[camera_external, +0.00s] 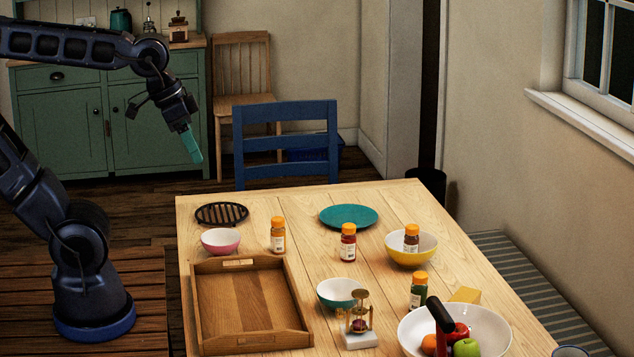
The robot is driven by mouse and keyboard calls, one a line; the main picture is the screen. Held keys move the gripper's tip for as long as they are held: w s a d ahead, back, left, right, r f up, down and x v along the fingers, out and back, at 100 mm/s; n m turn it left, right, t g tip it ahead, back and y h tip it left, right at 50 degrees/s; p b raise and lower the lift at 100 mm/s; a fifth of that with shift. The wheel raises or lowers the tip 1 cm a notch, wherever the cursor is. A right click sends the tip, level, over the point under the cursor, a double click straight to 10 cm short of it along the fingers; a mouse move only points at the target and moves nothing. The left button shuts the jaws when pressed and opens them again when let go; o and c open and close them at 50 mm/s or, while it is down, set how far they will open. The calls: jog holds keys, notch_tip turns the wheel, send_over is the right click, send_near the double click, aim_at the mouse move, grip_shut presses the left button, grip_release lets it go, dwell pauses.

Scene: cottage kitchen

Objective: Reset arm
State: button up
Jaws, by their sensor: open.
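My gripper (191,146) hangs in the air at the upper left, pointing down with a teal tip. It is open and appears empty. It is seen from the side, so the gap between its fingers is hard to make out. It is in front of the green cabinet and left of the blue chair, apart from the table and everything on it. My arm reaches in from the left edge, bent at its joints.
The wooden table (300,200) holds a tray (240,303), a black trivet (221,214), a teal plate (348,216), several bowls and orange-capped jars, and a white fruit bowl (493,325). A blue chair (286,142) stands behind it. The green cabinet (62,133) stands further back.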

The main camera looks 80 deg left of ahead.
jog(key=shift+s+d+f+m, duration=0.15)
jog(key=shift+s+f, duration=0.15)
jog(key=shift+s, duration=0.25)
jog(key=shift+s+d+f+m, duration=0.15)
jog(key=shift+s+f, duration=0.15)
jog(key=shift+s, duration=0.25)
